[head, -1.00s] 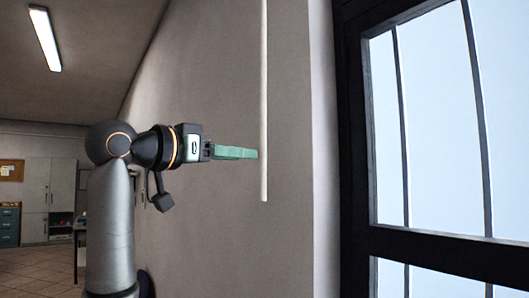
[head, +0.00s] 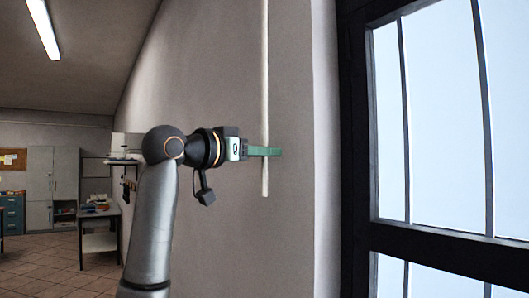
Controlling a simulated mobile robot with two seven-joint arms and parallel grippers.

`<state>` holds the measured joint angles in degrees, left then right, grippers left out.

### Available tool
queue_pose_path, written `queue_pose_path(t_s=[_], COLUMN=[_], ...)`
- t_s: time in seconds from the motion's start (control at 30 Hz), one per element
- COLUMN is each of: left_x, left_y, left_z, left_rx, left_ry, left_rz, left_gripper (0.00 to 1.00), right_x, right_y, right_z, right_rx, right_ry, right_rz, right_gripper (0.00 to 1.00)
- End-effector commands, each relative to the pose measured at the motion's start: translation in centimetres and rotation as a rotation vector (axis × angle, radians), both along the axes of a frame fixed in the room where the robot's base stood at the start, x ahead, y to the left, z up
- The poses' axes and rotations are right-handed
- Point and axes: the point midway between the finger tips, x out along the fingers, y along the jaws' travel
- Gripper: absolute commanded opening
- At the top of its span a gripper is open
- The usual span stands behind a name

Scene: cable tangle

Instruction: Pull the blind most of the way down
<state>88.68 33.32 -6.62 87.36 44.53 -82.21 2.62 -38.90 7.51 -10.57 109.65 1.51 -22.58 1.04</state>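A pale, thin rod (head: 264,72) hangs straight down in front of the wall, left of the window. Its lower end is free. My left gripper (head: 272,151) reaches in from the left with its green fingers level, across the rod a little above its lower end. The fingers hide the rod where they cross, and their tips extend just right of it. They are seen side-on, so I cannot tell whether they are open or shut around it. No blind fabric or slats show in view. My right gripper is not in view.
A dark-framed window (head: 430,120) with thin dark bars stands at the right. The grey wall (head: 210,80) runs behind the rod. Far left are grey cabinets (head: 50,185), a small table (head: 100,212) and open tiled floor (head: 50,265).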

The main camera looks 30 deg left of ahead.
Motion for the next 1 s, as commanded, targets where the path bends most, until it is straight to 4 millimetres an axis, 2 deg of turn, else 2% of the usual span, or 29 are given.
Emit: queue_pose_path(t_s=[0.03, 0.2, 1.0], left_x=[-0.02, -0.04, -0.05], left_y=[0.01, 0.03, 0.02], left_z=[0.01, 0.02, 0.03], left_rx=[0.0, 0.0, 0.0], left_ry=[0.0, 0.0, 0.0], left_rz=[0.0, 0.0, 0.0], left_gripper=[0.19, 0.0, 0.0], right_x=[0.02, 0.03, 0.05], right_y=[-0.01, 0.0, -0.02], right_z=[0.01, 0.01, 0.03], right_rx=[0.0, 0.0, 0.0], right_ry=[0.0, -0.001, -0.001], right_rz=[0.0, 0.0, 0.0], right_gripper=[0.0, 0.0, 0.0])
